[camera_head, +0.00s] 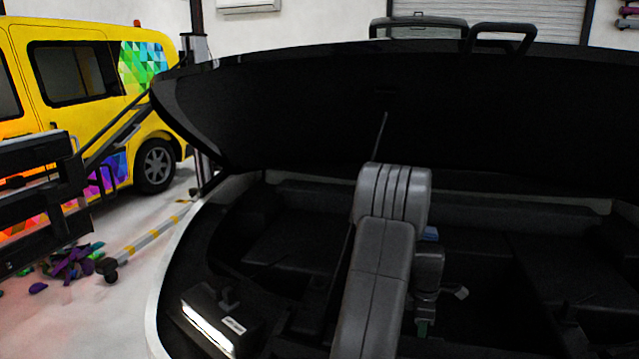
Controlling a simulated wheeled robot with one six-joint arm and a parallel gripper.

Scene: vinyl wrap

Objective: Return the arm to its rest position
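My grey arm (380,265) rises from the bottom edge, right of the middle, to a ribbed elbow. Behind it, its wrist hangs down into a dark open compartment. My gripper (424,318) seems to be at the low end of that wrist, small and dark. Its fingers cannot be made out, and the arm partly covers the wrist. I cannot tell whether it holds anything. A small green patch shows at its lower end.
A raised black lid (290,110) spans the view above the compartment. A box with a bright strip (207,325) sits at lower left. A yellow van (100,80) stands behind at left. Purple and green scraps (72,262) lie on the pale floor. A dark rack (40,200) stands at far left.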

